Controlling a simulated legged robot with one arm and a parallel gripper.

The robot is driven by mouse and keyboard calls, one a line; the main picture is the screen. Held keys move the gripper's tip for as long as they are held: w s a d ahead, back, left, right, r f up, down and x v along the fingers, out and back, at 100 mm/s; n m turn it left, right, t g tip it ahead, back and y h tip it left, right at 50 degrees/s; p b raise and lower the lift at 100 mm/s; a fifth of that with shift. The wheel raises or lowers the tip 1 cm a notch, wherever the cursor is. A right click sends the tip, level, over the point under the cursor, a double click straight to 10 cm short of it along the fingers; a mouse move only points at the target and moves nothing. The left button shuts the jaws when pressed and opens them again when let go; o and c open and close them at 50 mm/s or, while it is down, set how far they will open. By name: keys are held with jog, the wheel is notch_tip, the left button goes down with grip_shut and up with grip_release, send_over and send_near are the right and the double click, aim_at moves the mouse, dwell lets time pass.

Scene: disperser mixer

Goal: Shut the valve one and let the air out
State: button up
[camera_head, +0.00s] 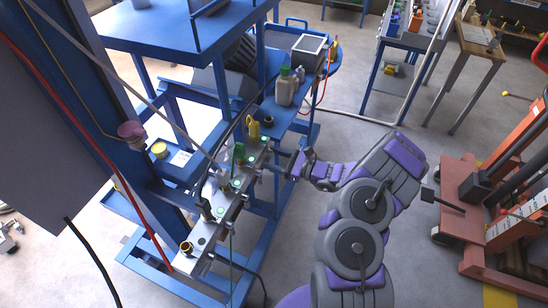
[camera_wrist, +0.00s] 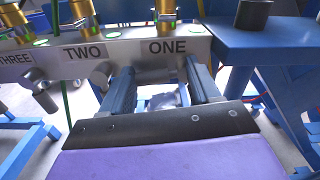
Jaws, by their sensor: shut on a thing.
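The metal valve manifold (camera_wrist: 70,65) carries the labels THREE, TWO and ONE in the wrist view, with brass fittings on top. It also shows as a pale bar (camera_head: 217,220) on the blue frame in the head view. My gripper (camera_wrist: 160,72) reaches the manifold's front at the label ONE (camera_wrist: 168,47). Its two fingers stand on either side of valve one and are shut on it. The valve's own handle is mostly hidden between the fingers. A valve knob (camera_wrist: 101,75) under TWO is to the left. In the head view my gripper (camera_head: 288,167) is at the manifold's far end.
Bottles (camera_head: 285,87) and a grey box (camera_head: 309,51) stand on the blue shelf behind the manifold. A green hose (camera_head: 231,255) hangs from the manifold. An orange lifting machine (camera_head: 500,225) stands at the right. The grey floor between is mostly clear.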

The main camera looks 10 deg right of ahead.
jog(key=shift+d+r+m, duration=0.1)
jog(key=shift+r+m, duration=0.1)
jog(key=shift+m, duration=0.7)
jog(key=o, duration=1.1)
jog(key=shift+c, duration=0.2)
jog(key=shift+d, duration=0.1)
jog(key=p+v, duration=0.2)
jog(key=v, duration=1.5)
jog(key=shift+d+p, duration=0.15)
jog(key=shift+p, duration=0.25)
